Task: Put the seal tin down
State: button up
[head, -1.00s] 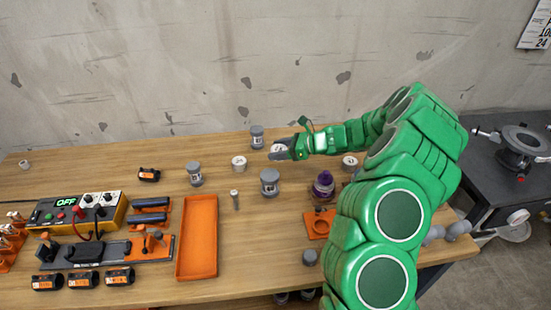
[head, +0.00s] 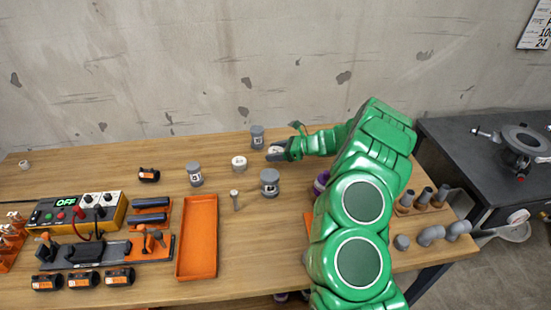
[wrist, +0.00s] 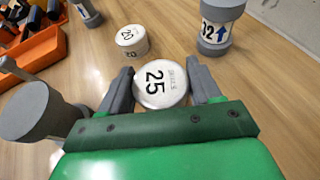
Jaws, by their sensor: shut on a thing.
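My gripper (head: 275,153) is over the back middle of the wooden table, its jaws shut on a white round seal tin marked 25 (wrist: 159,84). In the wrist view one dark finger of my gripper (wrist: 160,82) is on each side of this tin, whose lid faces the camera. In the head view the held tin (head: 275,149) shows small at the fingertips. I cannot tell whether its base touches the table. A second white tin marked 20 (wrist: 131,40) stands apart, just left of my gripper; it also shows in the head view (head: 239,162).
Grey capped fittings stand close by: one behind (head: 257,137), one in front (head: 269,183), one to the left (head: 195,174). A grey bolt-like piece (head: 234,199) and an orange tray (head: 198,238) are nearer. My arm covers much of the table's right side.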

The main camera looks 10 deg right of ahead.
jog(key=shift+w+f, duration=0.15)
jog(key=shift+f, duration=1.6)
jog(key=shift+f, duration=0.15)
jog(key=o, duration=1.1)
jog(key=shift+c, duration=0.2)
